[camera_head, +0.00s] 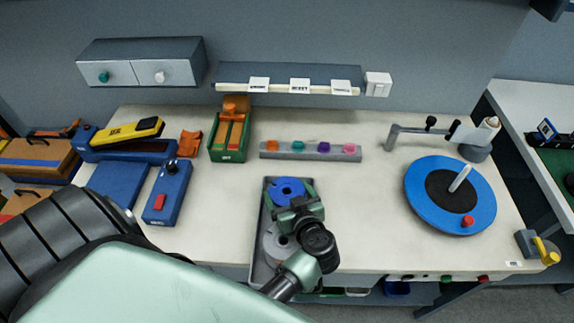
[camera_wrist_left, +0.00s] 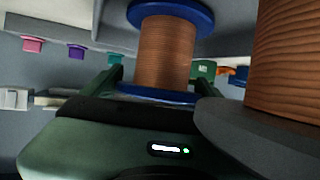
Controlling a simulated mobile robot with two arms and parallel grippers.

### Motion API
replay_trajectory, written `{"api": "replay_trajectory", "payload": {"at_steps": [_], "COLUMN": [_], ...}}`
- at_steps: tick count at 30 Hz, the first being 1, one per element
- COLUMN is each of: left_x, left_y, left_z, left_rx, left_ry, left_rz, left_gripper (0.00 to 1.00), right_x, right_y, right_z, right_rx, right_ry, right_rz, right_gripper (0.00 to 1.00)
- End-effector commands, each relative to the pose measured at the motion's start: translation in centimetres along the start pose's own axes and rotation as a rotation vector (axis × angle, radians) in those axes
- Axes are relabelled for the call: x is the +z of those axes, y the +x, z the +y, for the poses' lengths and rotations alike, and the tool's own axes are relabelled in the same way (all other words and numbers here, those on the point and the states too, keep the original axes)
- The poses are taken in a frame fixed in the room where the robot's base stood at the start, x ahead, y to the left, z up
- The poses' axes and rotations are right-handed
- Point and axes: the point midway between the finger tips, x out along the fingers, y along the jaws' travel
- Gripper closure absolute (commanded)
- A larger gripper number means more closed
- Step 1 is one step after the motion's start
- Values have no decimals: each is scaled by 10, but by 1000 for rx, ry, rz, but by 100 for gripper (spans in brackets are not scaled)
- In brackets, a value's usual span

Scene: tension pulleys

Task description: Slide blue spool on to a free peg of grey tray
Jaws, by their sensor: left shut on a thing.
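The blue spool (camera_head: 287,188), with copper-coloured winding between blue flanges, is over the far end of the grey tray (camera_head: 259,228). My left gripper (camera_head: 296,203) is shut on it from the near right side. In the left wrist view the blue spool (camera_wrist_left: 165,50) stands upright between the fingers of my left gripper (camera_wrist_left: 157,82). A grey spool (camera_head: 276,243) sits in the near part of the tray, and it fills the right of the left wrist view (camera_wrist_left: 255,122). The blue spool and gripper hide the peg beneath; I cannot tell how high the spool is. My right gripper is not in view.
A grey bar with coloured pieces (camera_head: 310,151) lies behind the tray. A green box (camera_head: 230,137) stands back left, a blue device (camera_head: 167,192) left. A blue turntable (camera_head: 450,195) with an upright rod is right. Bare tabletop lies between tray and turntable.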

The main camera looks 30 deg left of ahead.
Motion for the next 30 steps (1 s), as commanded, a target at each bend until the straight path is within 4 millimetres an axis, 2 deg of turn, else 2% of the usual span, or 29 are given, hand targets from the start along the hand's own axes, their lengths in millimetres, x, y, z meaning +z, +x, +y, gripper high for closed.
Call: {"api": "replay_trajectory", "payload": {"at_steps": [1,7,8,9,19,26,27,28,29,30], "left_x": [6,8,8,8,10,-22,-12,-10,-16,-30], "left_y": [0,0,0,0,0,-12,-8,-7,-9,-14], "left_z": [-1,-1,-2,-2,-3,-2,-2,-1,-1,-1], "left_rx": [0,-1,-1,-1,-3,-1,-1,0,0,0], "left_ry": [1,1,1,1,4,2,1,1,-2,-3], "left_rz": [-10,-13,-13,-13,-18,-13,-11,-11,-10,-9], "left_gripper": [85,85,10,0,0,0,0,0,0,0], "right_x": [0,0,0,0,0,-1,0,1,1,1], "right_y": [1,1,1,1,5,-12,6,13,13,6], "right_z": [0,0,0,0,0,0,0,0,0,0], "right_rx": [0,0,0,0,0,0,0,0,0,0], "right_ry": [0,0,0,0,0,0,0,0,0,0], "right_rz": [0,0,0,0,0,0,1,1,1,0], "right_gripper": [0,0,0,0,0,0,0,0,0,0]}}
